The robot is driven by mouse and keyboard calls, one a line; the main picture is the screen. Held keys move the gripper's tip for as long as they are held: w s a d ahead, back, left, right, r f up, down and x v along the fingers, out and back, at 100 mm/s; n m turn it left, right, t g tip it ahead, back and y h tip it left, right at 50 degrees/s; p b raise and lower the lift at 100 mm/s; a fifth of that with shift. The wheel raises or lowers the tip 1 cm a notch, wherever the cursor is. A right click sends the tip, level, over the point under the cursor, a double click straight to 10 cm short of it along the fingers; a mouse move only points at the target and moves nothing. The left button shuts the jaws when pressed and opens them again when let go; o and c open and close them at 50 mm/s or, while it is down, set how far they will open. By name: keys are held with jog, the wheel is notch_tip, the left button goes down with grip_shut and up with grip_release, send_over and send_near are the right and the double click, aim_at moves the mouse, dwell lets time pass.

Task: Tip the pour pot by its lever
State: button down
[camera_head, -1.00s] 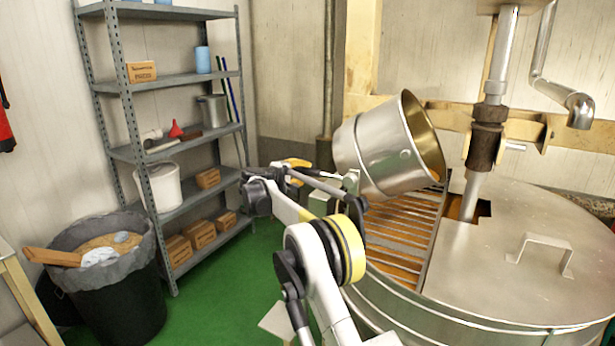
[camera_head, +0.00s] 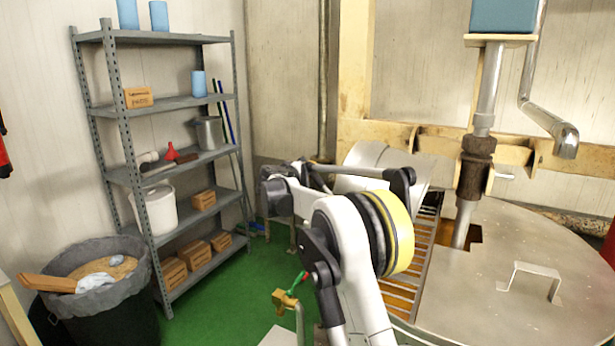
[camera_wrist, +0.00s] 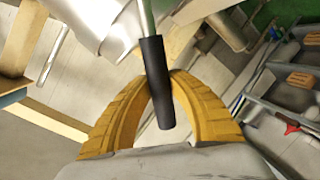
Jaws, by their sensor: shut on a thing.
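The metal pour pot (camera_head: 375,156) hangs over the slatted opening beside the big round kettle lid in the head view. It is tilted strongly to the right, and its mouth does not show. My arm hides its lower part. In the wrist view the lever (camera_wrist: 146,18) is a metal rod with a black grip (camera_wrist: 157,95). My gripper (camera_wrist: 172,74) has its yellow fingers closed around that grip, which sticks out between them. The pot's metal side (camera_wrist: 95,18) seems to show at the wrist view's upper left. My gripper is hidden in the head view.
The kettle lid (camera_head: 480,285) with its handle fills the right, with slats (camera_head: 425,250) beside it. A brass tap (camera_head: 284,299) with a red-green lever is near my arm. A shelf rack (camera_head: 118,110) and a bin (camera_head: 95,315) stand left. Green floor lies clear between.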

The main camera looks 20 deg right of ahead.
jog(key=shift+s+r, duration=0.1)
jog(key=shift+s, duration=0.05)
jog(key=shift+d, duration=0.1)
dwell(0.3)
jog(key=c, duration=1.2)
grip_release()
jog(key=shift+s+r, duration=0.1)
jog(key=v, duration=1.2)
jog(key=s+a+f+g+y+b, duration=0.1)
jog(key=s+f+g+y+b, duration=0.2)
jog(key=s, duration=1.1)
jog(key=s+a+f+y+b, duration=0.2)
jog(key=s+a+f+y, duration=0.1)
jog(key=s+f, duration=0.4)
jog(key=s+a+f+y+b, duration=0.2)
jog(key=s+a+f, duration=0.4)
jog(key=s, duration=0.7)
jog(key=s+a+f+y+b, duration=0.3)
jog(key=s+a+f, duration=0.1)
jog(key=s+f, duration=0.5)
jog(key=shift+s+a+f+y+b, duration=0.2)
jog(key=shift+s+f+y+b, duration=0.15)
jog(key=shift+s, duration=0.7)
